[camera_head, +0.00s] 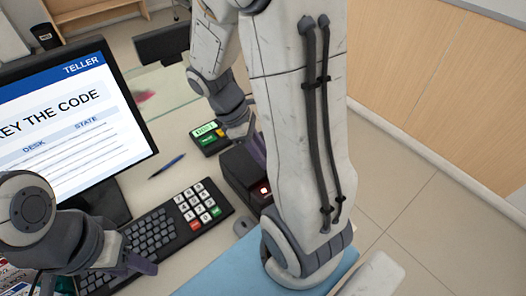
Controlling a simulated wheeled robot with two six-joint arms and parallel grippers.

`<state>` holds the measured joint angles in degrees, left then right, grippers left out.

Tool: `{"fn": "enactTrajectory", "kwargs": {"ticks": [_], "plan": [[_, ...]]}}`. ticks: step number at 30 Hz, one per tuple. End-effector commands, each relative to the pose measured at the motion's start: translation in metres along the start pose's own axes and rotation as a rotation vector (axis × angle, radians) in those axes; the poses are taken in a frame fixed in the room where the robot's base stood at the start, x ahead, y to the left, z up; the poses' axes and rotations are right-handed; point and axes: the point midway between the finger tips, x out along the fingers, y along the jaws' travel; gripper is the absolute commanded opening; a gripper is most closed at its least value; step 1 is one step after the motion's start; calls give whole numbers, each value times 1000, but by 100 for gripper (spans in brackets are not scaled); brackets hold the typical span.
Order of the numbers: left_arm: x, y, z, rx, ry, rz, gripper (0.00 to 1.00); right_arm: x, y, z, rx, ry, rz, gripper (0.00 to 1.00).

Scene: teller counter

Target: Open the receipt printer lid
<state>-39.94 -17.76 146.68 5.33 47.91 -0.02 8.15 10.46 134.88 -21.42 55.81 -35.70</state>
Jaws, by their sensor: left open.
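The receipt printer (237,172) is a dark box with a red light on its front, on the counter right of the keyboard. My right arm hides its right part, and I cannot tell how its lid stands. My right gripper (246,141) is at the printer's far top edge, partly hidden by my arm; whether it touches is unclear. My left gripper (105,275) is open and empty over the left part of the keyboard, at lower left, away from the printer.
A monitor (70,135) stands at left. A keyboard (160,230) with a number pad lies before it, a blue pen (166,166) behind that. A card terminal (208,138) with a green screen stands behind the printer. A blue mat (215,272) lies in front.

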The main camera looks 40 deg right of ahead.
Motion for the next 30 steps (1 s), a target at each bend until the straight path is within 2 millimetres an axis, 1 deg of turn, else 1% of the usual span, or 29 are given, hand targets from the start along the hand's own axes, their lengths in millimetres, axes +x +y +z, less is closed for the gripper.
{"fn": "enactTrajectory", "kwargs": {"ticks": [1,6,12,15,18,21,30], "plan": [[-18,1,-1,0,0,0,50,-11,0,4,-10,-22,-21,0],[-54,4,-3,0,0,0,50,-26,5,5,-42,-106,-100,0],[-92,7,-5,0,0,0,50,-41,12,3,-82,-211,-196,0],[-106,8,-6,0,0,0,50,-46,16,1,-100,-258,-239,0],[-115,8,-6,0,0,0,50,-51,20,-1,-115,-299,-276,0],[-121,9,-6,0,0,0,50,-55,23,-2,-114,-297,-275,0],[-128,9,-7,-1,0,0,50,-58,28,-7,-113,-291,-269,0]]}}
